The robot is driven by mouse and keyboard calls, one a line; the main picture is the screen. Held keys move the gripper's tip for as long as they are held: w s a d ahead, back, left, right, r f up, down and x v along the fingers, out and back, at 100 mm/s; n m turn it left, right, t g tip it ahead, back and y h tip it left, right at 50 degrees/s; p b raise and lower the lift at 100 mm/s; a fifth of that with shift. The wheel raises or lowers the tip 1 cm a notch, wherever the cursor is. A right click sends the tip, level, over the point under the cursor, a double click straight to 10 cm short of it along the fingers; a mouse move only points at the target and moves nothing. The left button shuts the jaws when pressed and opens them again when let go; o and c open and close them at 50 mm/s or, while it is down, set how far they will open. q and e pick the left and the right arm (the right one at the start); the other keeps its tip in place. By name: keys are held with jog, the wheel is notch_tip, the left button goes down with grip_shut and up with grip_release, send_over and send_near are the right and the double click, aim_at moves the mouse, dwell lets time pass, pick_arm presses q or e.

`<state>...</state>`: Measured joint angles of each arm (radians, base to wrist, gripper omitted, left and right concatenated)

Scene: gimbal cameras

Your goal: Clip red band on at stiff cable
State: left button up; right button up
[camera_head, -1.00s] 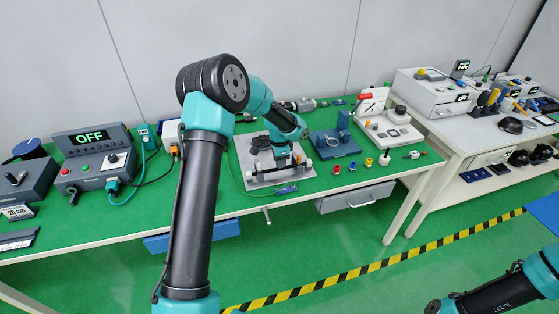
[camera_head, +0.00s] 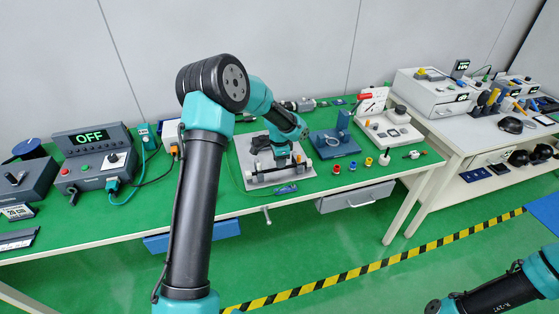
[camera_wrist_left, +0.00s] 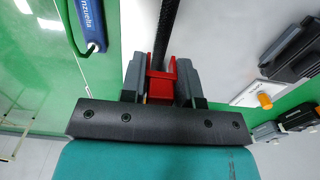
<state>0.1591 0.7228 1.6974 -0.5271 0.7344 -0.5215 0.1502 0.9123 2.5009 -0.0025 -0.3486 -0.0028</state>
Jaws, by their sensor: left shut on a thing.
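The red band (camera_wrist_left: 160,80) is a small U-shaped clip held between the two grey fingers of my left gripper (camera_wrist_left: 162,82). The stiff cable (camera_wrist_left: 168,25) is a black rod running down the left wrist view to the red band. Its lower end shows at the band's open side, but I cannot tell whether the band is seated around it. In the head view my left gripper (camera_head: 283,166) points down over the grey fixture plate (camera_head: 243,160) on the green bench, and the band is too small to make out there. My right gripper is out of view.
A blue tag (camera_wrist_left: 90,22) lies beside the gripper in the left wrist view. A blue fixture (camera_head: 335,142) and small red and yellow parts (camera_head: 368,161) stand right of the plate. A control box reading OFF (camera_head: 92,140) is at left.

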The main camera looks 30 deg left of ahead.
pick_arm(q)
jog(key=shift+f, duration=1.65)
jog(key=o, duration=1)
notch_tip(320, 180, up, 17)
jog(key=shift+r, duration=0.15)
dwell(0.8)
